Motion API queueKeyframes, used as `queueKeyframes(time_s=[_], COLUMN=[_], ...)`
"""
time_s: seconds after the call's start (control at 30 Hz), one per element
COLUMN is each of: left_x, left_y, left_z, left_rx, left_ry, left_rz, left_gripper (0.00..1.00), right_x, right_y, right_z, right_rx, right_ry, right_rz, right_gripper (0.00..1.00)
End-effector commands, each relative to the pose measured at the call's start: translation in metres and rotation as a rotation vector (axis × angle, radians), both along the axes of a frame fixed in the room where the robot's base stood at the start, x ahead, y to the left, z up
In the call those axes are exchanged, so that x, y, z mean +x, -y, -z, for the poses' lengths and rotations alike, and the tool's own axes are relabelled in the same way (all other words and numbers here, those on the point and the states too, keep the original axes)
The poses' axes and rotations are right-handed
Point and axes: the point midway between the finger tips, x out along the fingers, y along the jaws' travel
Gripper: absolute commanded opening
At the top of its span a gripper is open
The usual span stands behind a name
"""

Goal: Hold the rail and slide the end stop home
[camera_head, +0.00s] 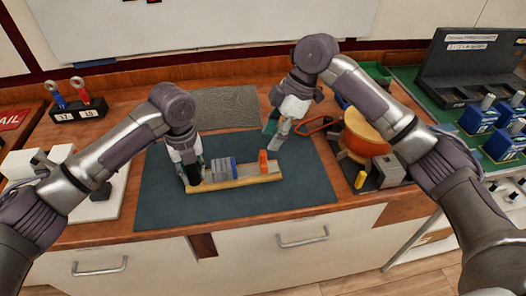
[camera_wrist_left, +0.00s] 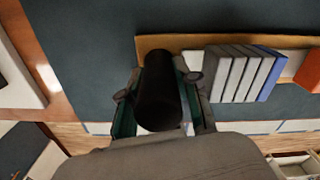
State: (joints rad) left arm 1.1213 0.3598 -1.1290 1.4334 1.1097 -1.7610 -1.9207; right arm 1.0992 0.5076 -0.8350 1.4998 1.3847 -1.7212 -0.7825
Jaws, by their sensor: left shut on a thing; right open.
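The rail (camera_head: 248,177) lies on a wooden base along the near part of the dark mat. Several grey breakers and a blue one (camera_head: 229,166) stand side by side on it. The orange end stop (camera_head: 263,160) sits apart to their right; the left wrist view shows part of it (camera_wrist_left: 308,72) at the right edge. My left gripper (camera_head: 190,178) is shut on a black cylindrical handle (camera_wrist_left: 158,90) at the rail's left end. My right gripper (camera_head: 275,133) is open and empty, above the mat, behind and slightly right of the end stop.
A grey textured pad (camera_head: 227,107) lies behind the mat (camera_head: 300,190). An orange round object (camera_head: 366,138), a grey block and a yellow piece stand to the right. Blue blocks (camera_head: 484,115) stand farther right. The mat's front right is clear.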

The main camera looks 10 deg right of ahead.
Motion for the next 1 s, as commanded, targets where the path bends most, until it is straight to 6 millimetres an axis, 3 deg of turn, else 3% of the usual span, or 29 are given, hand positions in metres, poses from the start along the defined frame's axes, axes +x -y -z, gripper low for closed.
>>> queueKeyframes(time_s=[0.1, 0.3, 0.73, 0.77, 1.0], left_x=[0.0, 0.0, 0.0, 0.0, 0.0], left_y=[0.001, 0.001, 0.001, 0.001, 0.001], left_z=[-0.001, -0.001, -0.001, -0.001, -0.001], left_rx=[-0.002, -0.002, -0.002, -0.002, -0.002], left_ry=[0.001, 0.001, 0.001, 0.001, 0.001], left_rz=[0.001, 0.001, 0.002, 0.002, 0.002], left_gripper=[0.0, 0.0, 0.0, 0.0, 0.0], right_x=[-0.001, 0.0, 0.0, 0.0, 0.0], right_y=[-0.01, -0.021, -0.025, -0.025, -0.025], right_z=[0.023, 0.05, 0.061, 0.06, 0.06], right_rx=[0.001, 0.002, 0.001, 0.001, 0.001], right_ry=[-0.002, -0.001, 0.002, 0.002, 0.002], right_rz=[0.0, 0.002, 0.004, 0.004, 0.004], right_gripper=[0.48, 0.48, 0.48, 0.46, 0.06])
